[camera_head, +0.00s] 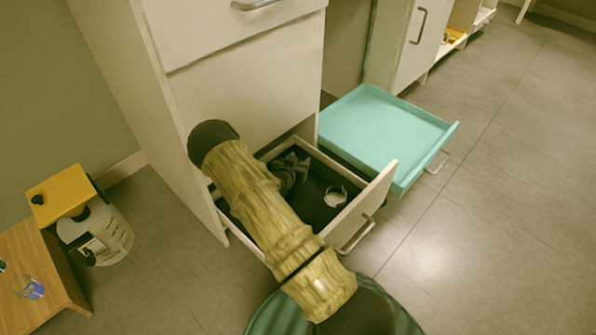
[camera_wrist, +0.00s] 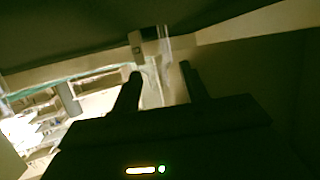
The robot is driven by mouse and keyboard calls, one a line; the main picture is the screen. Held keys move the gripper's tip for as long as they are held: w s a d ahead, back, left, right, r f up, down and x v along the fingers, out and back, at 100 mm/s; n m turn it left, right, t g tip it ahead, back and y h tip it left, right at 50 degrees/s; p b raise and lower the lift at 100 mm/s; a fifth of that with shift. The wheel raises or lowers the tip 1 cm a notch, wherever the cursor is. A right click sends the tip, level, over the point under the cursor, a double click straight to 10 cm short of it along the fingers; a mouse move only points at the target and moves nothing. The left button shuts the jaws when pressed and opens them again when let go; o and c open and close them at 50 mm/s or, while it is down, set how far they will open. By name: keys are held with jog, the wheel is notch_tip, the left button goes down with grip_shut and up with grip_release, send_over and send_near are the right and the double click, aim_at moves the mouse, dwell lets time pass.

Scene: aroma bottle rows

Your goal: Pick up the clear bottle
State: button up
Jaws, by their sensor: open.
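The clear bottle (camera_head: 335,196) stands in the open lower drawer (camera_head: 375,190), toward its front right. It looks glassy with a pale rim. My gripper (camera_head: 298,168) is low inside the same drawer, to the left of the bottle and partly hidden by my arm. In the wrist view my gripper (camera_wrist: 161,70) has its two dark fingers apart. A clear, see-through upright shape, likely the bottle (camera_wrist: 164,48), shows beyond and between the fingertips. Whether the fingers touch it cannot be told.
A teal drawer (camera_head: 385,128) stands open to the right. The drawer walls and white cabinet (camera_head: 250,85) hem my arm in. At left are a white canister (camera_head: 105,235), a yellow box (camera_head: 62,194) and a wooden table (camera_head: 35,262) with a small glass (camera_head: 28,288). Floor at right is clear.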

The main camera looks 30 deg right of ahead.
dwell(0.3)
grip_shut()
jog(key=shift+r+p, duration=0.55)
jog(key=shift+r, duration=0.15)
notch_tip(320, 180, up, 6)
jog(key=p, duration=0.5)
jog(key=s+a+p, duration=0.6)
jog(key=s+a, duration=0.6)
jog(key=a, duration=0.1)
jog(key=shift+a+f, duration=0.15)
jog(key=shift+f, duration=0.1)
jog(key=shift+r, duration=0.1)
